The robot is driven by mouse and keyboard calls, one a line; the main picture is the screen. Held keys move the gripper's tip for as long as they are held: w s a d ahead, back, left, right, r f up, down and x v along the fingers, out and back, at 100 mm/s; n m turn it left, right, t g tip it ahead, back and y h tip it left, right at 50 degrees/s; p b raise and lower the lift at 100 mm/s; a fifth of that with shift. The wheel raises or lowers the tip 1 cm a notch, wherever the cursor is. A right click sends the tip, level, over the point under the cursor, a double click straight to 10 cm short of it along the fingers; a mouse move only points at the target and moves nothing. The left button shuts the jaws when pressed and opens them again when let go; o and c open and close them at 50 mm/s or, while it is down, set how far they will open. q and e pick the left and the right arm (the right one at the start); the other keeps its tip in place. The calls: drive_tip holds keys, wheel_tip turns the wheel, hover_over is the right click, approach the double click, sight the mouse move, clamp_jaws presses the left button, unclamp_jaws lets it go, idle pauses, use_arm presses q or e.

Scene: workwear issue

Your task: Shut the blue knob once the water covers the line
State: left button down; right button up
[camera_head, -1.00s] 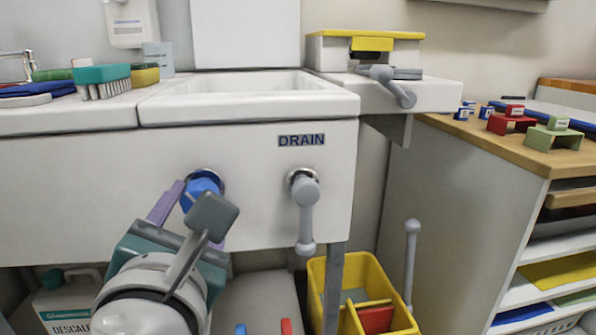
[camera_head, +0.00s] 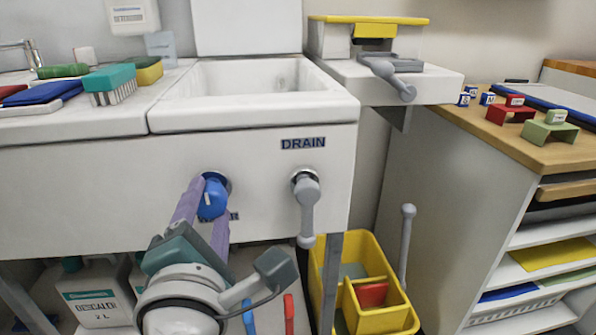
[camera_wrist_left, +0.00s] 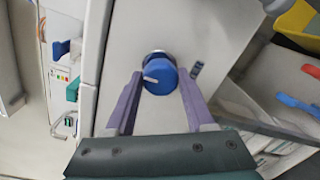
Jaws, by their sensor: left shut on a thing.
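The blue knob (camera_head: 213,196) is on the front of the white sink, left of the drain lever. It also shows in the left wrist view (camera_wrist_left: 161,80), with a white mark on its face. My left gripper (camera_head: 205,206) is shut on the knob, with one purple finger on each side of it. A label below the knob is mostly hidden by a finger. The sink basin (camera_head: 165,117) shows from above its front rim. I cannot make out a water surface or a line in it. My right gripper is out of view.
A grey drain lever (camera_head: 308,205) hangs down right of the knob, under a DRAIN label. A yellow bin (camera_head: 372,320) and a descaler jug (camera_head: 95,295) stand below the sink. Brushes and cloths lie on the left ledge. A wooden-topped shelf unit (camera_head: 530,155) stands at the right.

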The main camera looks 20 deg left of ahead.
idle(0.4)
use_arm(q)
drive_tip(key=shift+c, duration=1.3)
unclamp_jaws()
drive_tip(key=v, duration=1)
